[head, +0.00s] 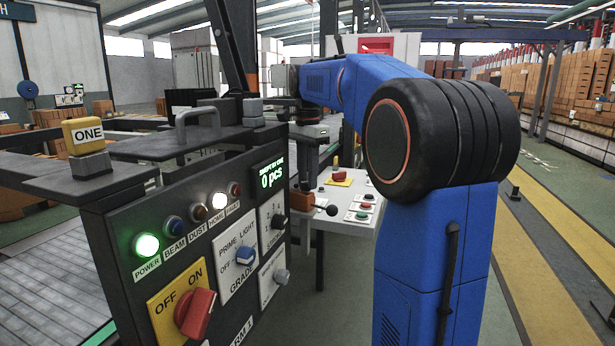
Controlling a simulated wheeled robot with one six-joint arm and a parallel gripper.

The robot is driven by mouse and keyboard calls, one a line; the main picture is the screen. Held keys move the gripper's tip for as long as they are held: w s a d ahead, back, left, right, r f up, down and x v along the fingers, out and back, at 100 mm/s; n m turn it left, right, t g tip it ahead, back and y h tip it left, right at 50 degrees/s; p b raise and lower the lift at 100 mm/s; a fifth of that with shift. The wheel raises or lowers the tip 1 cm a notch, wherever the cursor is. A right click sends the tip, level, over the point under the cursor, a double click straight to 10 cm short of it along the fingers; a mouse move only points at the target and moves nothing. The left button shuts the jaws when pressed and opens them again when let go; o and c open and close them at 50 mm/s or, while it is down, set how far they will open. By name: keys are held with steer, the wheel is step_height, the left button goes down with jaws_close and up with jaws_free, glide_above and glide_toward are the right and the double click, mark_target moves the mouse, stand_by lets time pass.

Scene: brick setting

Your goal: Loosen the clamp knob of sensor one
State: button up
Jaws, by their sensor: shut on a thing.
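The yellow block marked ONE (83,131) sits on a grey clamp-like mount (92,165) on the left top of the dark control cabinet. I cannot make out a separate clamp knob on it. My gripper (303,184) points down behind the cabinet's right edge, well to the right of the ONE block and apart from it. It appears shut on a small orange-brown block (299,199). A short rod with a dark ball end (332,210) shows beside this block. The cabinet partly hides the gripper, so its fingertips are unclear.
The control cabinet (130,203) carries lamps, a red OFF/ON switch (195,312) and a display (270,178) reading 0 pcs. A grey handle (198,115) rises from its top. A white button table (350,190) stands behind. The floor at right looks mostly clear.

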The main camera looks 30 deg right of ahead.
steer(key=n, duration=0.3)
steer(key=shift+n, duration=0.4)
steer(key=shift+w+n, duration=0.1)
steer(key=shift+n, duration=1.5)
steer(key=o, duration=1.1)
steer(key=shift+c, duration=0.2)
steer(key=shift+r, duration=0.1)
step_height(320, 180, up, 17)
steer(key=shift+r, duration=0.15)
